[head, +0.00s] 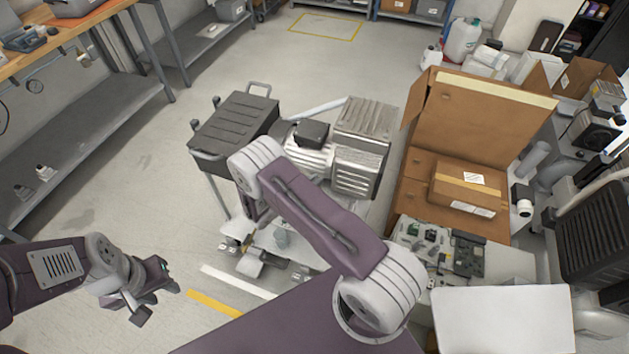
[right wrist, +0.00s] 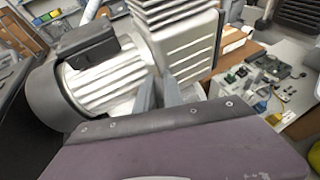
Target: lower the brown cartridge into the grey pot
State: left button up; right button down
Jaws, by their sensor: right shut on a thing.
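My right arm crosses in front of the compressor and hides much of the area. The fingers of my right gripper (right wrist: 159,94) show close together in the right wrist view, in front of the compressor. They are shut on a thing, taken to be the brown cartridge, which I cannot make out. My left gripper (head: 148,295) is open and empty at the lower left, over the floor, apart from the pot.
A silver compressor (head: 357,150) stands behind my right arm; its ribbed motor (right wrist: 105,78) fills much of the wrist view. A black cart (head: 235,125) is left of it. An open cardboard box (head: 475,125) and circuit boards (head: 437,248) lie right. The left floor is clear.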

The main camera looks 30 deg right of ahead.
jog(key=shift+f, duration=0.3)
jog(key=c, duration=1.4)
grip_release()
jog(key=shift+o, duration=0.2)
jog(key=shift+a, duration=0.1)
jog(key=v, duration=0.9)
